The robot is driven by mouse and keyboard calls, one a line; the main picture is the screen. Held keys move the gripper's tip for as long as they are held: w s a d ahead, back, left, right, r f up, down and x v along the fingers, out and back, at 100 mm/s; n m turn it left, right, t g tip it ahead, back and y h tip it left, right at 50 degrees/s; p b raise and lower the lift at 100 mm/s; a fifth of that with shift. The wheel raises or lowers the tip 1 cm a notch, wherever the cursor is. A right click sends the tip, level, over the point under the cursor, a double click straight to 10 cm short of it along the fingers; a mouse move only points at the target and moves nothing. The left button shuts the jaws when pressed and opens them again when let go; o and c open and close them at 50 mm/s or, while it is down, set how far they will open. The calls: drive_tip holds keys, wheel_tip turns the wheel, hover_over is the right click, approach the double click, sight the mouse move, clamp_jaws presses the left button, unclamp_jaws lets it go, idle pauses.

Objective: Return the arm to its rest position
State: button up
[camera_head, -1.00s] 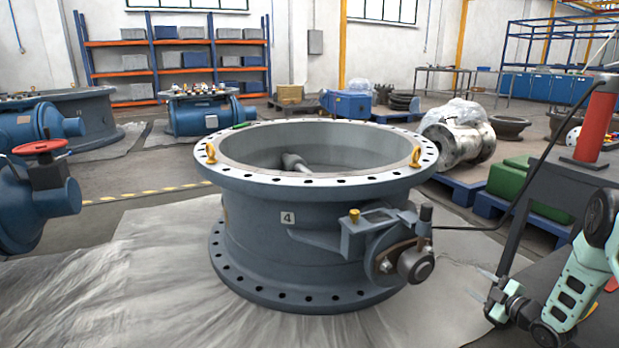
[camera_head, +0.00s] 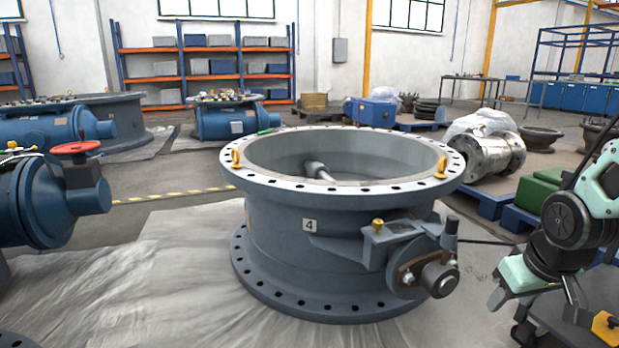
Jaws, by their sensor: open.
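My gripper (camera_head: 538,302) hangs at the lower right, below the dark round joint of my mint and black arm. Its jaws are open, and I see nothing held between them. It is to the right of the large grey-blue butterfly valve (camera_head: 310,240) marked 4, with a visible gap between them in the picture. The valve stands upright on the floor sheet, with a shaft inside its bore and a side actuator bracket (camera_head: 415,265) facing me on the right.
A dark rod (camera_head: 488,242) runs from the bracket toward my arm, partly hidden behind it. A dark cart (camera_head: 590,320) stands beneath the arm. A blue valve with a red handwheel (camera_head: 75,148) is at left. A shiny metal body (camera_head: 487,155) and green box (camera_head: 538,188) are behind right.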

drive_tip(key=s+a+r+n+g+y+p, duration=0.1)
drive_tip(key=s+a+r+n+g+p, duration=0.3)
drive_tip(key=s+a, duration=0.6)
drive_tip(key=s+a+r+n+p, duration=0.25)
drive_tip(key=s+a+r, duration=0.35)
drive_tip(key=s+a, duration=0.4)
wheel_tip(320, 180, up, 37)
drive_tip(key=p, duration=3.7)
drive_tip(key=shift+w+a+r+p, duration=0.2)
drive_tip(key=shift+w+a+p, duration=0.05)
drive_tip(key=shift+a+p, duration=0.2)
drive_tip(key=shift+c, duration=1.2)
drive_tip(key=shift+d, duration=0.15)
drive_tip(key=shift+c, duration=0.2)
